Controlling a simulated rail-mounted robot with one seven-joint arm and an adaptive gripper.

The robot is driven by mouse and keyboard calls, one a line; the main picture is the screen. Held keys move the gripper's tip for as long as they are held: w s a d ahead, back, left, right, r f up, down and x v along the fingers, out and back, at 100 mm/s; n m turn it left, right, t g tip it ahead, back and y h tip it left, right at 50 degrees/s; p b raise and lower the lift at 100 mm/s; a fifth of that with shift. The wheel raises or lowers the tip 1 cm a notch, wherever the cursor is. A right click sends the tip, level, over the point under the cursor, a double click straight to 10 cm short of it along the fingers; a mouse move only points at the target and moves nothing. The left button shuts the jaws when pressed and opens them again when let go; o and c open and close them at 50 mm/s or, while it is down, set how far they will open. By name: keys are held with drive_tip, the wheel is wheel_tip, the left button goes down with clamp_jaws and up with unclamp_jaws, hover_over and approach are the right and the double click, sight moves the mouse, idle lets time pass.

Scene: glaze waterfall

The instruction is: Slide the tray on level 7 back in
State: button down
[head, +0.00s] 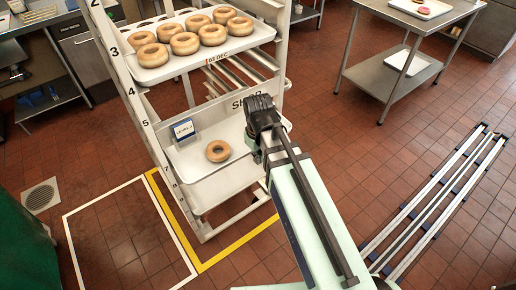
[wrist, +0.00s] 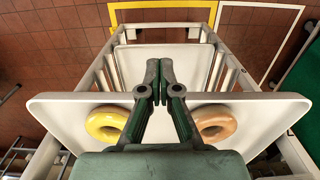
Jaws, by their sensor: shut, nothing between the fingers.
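In the head view, a white tray (head: 194,161) carries a blue-and-white "LEVEL 7" card (head: 183,130) and one visible glazed ring doughnut (head: 218,151). It sits low in the white rack (head: 140,110), partly hidden by my arm. My gripper (head: 262,108) is at the tray's right side in that view; whether it touches the tray is unclear. In the wrist view, my gripper (wrist: 160,75) is shut and empty over a white tray (wrist: 70,106), between a yellow doughnut (wrist: 107,123) and a tan one (wrist: 214,122).
A higher tray (head: 157,75) holds several doughnuts. Another pale surface (head: 213,190) lies below the level 7 card. A steel table (head: 400,72) stands back right, and floor rails (head: 435,200) lie at right. Yellow tape (head: 235,240) marks the floor by the rack.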

sight(241, 148)
drive_tip(key=w+a+f+p, duration=0.2)
drive_tip(key=w, duration=0.1)
drive_tip(key=shift+w+a+f, duration=0.1)
drive_tip(key=shift+w+f, duration=0.1)
drive_tip(key=shift+f, duration=0.2)
idle(0.3)
drive_tip(key=w+a, duration=0.2)
drive_tip(key=w, duration=0.1)
drive_tip(key=w+a, duration=0.1)
drive_tip(key=w, duration=0.1)
drive_tip(key=shift+w+a, duration=0.15)
drive_tip(key=shift+a, duration=0.1)
drive_tip(key=shift+d, duration=0.1)
